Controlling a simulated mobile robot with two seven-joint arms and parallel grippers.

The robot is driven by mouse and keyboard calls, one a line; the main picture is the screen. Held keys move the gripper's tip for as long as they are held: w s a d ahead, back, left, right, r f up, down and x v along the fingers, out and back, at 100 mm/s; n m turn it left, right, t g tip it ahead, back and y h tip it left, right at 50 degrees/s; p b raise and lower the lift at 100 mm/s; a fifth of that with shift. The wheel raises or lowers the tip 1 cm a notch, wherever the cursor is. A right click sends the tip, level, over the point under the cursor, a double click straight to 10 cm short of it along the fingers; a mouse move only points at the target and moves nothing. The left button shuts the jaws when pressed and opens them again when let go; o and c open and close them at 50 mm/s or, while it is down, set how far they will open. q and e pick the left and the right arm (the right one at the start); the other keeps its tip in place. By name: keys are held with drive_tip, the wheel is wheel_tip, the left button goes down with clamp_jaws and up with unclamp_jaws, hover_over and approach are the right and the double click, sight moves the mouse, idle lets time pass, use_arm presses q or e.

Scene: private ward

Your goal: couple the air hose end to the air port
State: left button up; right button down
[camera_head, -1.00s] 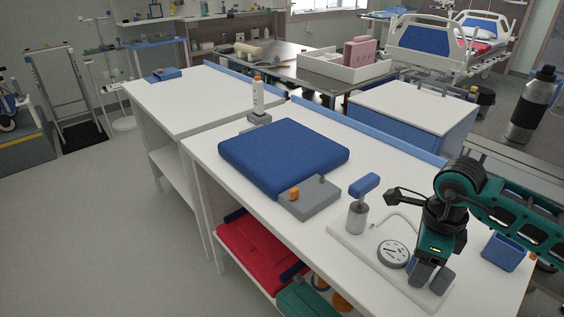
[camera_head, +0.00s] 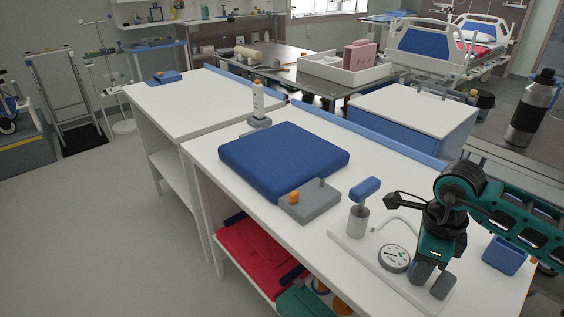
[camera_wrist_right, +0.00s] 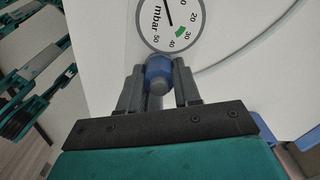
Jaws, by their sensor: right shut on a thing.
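My right gripper (camera_head: 433,280) points down over a white board (camera_head: 352,243) at the right of the table. In the wrist view its fingers (camera_wrist_right: 160,80) are shut on a blue collar with a grey end (camera_wrist_right: 158,72), which looks like the air hose end. A round mbar gauge (camera_head: 394,258) is beside the gripper; it also shows in the wrist view (camera_wrist_right: 170,22). A pale hose (camera_head: 402,218) curves over the board behind the gauge. I cannot make out the air port, or whether the held piece touches anything. My left gripper is not in view.
A pump with a blue handle (camera_head: 365,188) stands on the board. A blue cushion (camera_head: 283,158) and a grey box with an orange knob (camera_head: 310,203) lie to its left. A blue bin (camera_head: 503,256) is right of my arm. The far-left tabletop (camera_head: 205,100) is mostly clear.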

drive_tip(key=shift+r, duration=0.1)
drive_tip(key=shift+r+p, duration=2.25)
drive_tip(key=shift+r, duration=1.05)
